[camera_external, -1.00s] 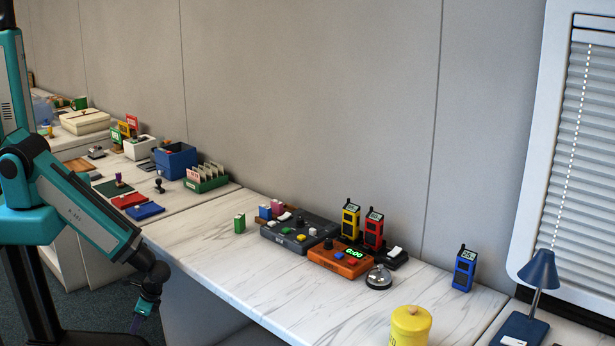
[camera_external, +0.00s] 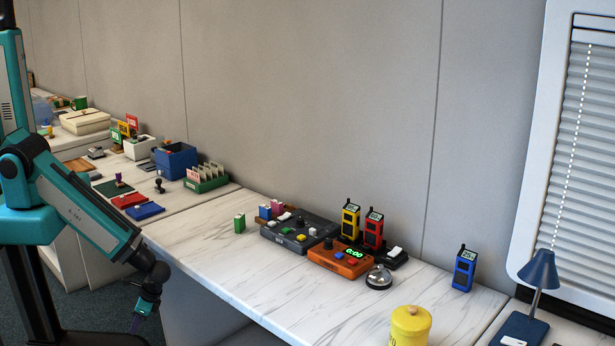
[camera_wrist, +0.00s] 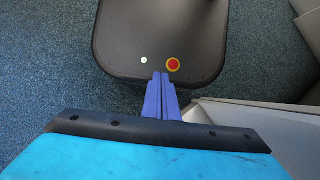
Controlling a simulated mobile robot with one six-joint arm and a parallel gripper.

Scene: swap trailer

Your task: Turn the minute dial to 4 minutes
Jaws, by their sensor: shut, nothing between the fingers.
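An orange timer box (camera_external: 338,262) with a green display reading 0:00 sits on the marble-topped counter. A black dial knob (camera_external: 328,243) stands at its back left edge; which box it belongs to is hard to tell, and its setting is too small to read. My gripper (camera_external: 135,326) hangs at the lower left, in front of the counter and well away from the orange box. In the wrist view my gripper (camera_wrist: 161,78) has its blue fingers together with nothing between them, pointing over my dark base.
A dark grey button panel (camera_external: 285,240) adjoins the orange box on the left. A silver bell (camera_external: 379,278) stands to its right. Yellow and red handsets (camera_external: 373,230) stand behind. A yellow jar (camera_external: 410,326) is at the front. The counter's (camera_external: 265,285) front left is clear.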

